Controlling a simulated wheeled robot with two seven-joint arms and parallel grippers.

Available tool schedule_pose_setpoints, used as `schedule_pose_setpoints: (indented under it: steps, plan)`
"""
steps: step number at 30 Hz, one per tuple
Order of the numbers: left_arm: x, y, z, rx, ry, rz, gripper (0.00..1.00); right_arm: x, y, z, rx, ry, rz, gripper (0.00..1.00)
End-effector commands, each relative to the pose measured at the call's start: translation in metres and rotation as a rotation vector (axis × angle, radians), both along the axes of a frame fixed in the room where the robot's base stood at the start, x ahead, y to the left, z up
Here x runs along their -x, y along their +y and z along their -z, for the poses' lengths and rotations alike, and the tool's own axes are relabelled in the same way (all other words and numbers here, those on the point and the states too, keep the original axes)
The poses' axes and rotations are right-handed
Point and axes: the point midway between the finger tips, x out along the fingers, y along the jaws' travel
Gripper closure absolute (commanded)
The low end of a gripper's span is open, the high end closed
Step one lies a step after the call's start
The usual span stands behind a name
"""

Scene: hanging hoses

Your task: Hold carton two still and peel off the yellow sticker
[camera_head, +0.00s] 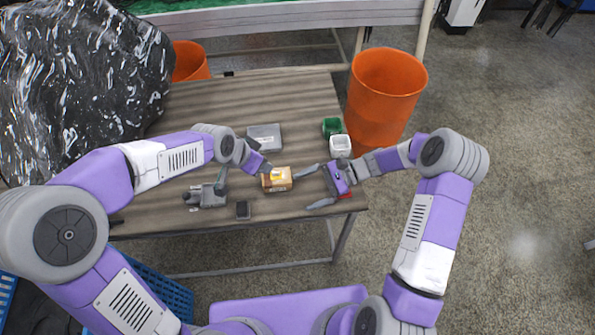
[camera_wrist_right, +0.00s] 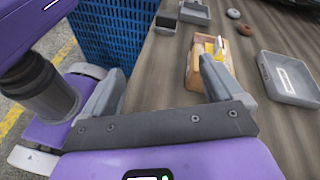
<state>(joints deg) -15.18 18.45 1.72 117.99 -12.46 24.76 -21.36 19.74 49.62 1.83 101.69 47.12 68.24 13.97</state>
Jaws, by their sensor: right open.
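A small orange-brown carton (camera_head: 277,184) sits on the wooden table, with a yellow sticker (camera_head: 276,174) on its top. The carton (camera_wrist_right: 196,72) and sticker (camera_wrist_right: 210,48) also show in the right wrist view. My right gripper (camera_head: 301,191) is open and empty to the right of the carton, its fingers pointing toward it. In the wrist view the carton is close to one right finger; I cannot tell whether they touch. My left gripper (camera_head: 245,180) looks open at the carton's left. One left finger reaches the carton's upper left edge; contact is unclear.
A grey tray (camera_head: 264,132) lies behind the carton. Green (camera_head: 332,127) and white (camera_head: 340,146) containers stand behind my right gripper. A small dark box (camera_head: 242,210) and a grey object (camera_head: 207,197) lie front left. An orange bin (camera_head: 385,95) stands beside the table.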

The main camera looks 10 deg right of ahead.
Motion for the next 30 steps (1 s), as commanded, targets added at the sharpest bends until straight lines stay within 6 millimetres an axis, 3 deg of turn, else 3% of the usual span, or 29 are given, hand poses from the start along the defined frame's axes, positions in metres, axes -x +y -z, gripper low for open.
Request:
schedule_pose_setpoints:
  steps: [6,10,17,30]
  plan:
    - [0.0,0.0,0.0,0.0,0.0,0.0,0.57,-0.051,0.013,-0.017,-0.001,0.238,0.17,0.06]
    - [0.0,0.0,0.0,0.0,0.0,0.0,0.57,-0.069,0.021,-0.009,0.034,0.314,0.238,0.06]
    - [0.0,0.0,0.0,0.0,0.0,0.0,0.57,-0.069,0.03,0.011,0.098,0.281,0.246,0.06]
    - [0.0,0.0,0.0,0.0,0.0,0.0,0.57,-0.069,0.085,0.035,0.1,0.279,0.244,0.06]
